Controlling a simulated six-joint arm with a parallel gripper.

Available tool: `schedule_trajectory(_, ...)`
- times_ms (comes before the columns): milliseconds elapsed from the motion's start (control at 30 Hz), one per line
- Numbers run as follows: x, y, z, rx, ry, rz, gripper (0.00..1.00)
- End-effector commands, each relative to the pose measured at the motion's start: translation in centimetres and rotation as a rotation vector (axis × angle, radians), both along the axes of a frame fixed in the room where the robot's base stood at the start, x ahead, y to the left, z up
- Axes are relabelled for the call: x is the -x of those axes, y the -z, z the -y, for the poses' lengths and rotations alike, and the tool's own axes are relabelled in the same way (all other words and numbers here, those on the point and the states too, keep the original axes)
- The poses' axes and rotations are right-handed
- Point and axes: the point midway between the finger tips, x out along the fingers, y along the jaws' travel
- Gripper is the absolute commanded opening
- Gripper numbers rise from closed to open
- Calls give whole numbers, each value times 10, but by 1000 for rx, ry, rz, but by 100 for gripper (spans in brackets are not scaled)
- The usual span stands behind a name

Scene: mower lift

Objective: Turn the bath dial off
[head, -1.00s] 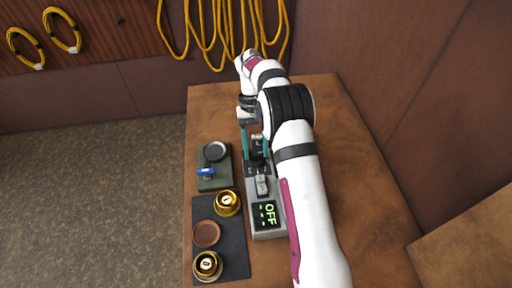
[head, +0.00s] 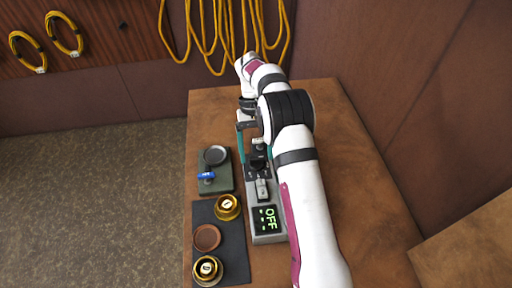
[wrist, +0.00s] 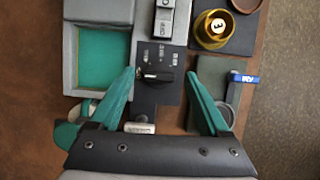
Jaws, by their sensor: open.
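The black dial (wrist: 156,76) sits on a dark panel (wrist: 158,108) with small white marks in the wrist view. Its bar lies crosswise in that picture; I cannot read which mark it points to. In the head view the dial (head: 258,163) is partly visible beside my arm. The display (head: 267,217) on the same grey unit reads OFF. My gripper (wrist: 160,76) is open, with one teal finger on each side of the dial and visible gaps between. A grey basin with a teal inside (wrist: 104,58) lies left of the panel in the wrist view.
A grey switch (head: 262,189) stands between dial and display. A dark green block with a blue-handled valve (head: 206,176) is to the left. Brass pieces (head: 228,206) and a brown disc (head: 207,238) lie on a dark mat (head: 233,260). The bench's far end is clear.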

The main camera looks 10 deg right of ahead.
Motion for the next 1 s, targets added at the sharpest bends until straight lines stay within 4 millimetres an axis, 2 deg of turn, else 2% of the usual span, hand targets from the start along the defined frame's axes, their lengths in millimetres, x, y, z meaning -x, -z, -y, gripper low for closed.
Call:
schedule_trajectory(233,-20,-45,0,0,2,5,80)
schedule_trajectory(400,-26,-63,0,-1,1,1,80)
schedule_trajectory(867,-27,-66,-1,-1,1,1,80)
schedule_trajectory(933,-23,-77,1,2,8,10,80)
schedule_trajectory(1000,-9,-103,3,4,27,31,80)
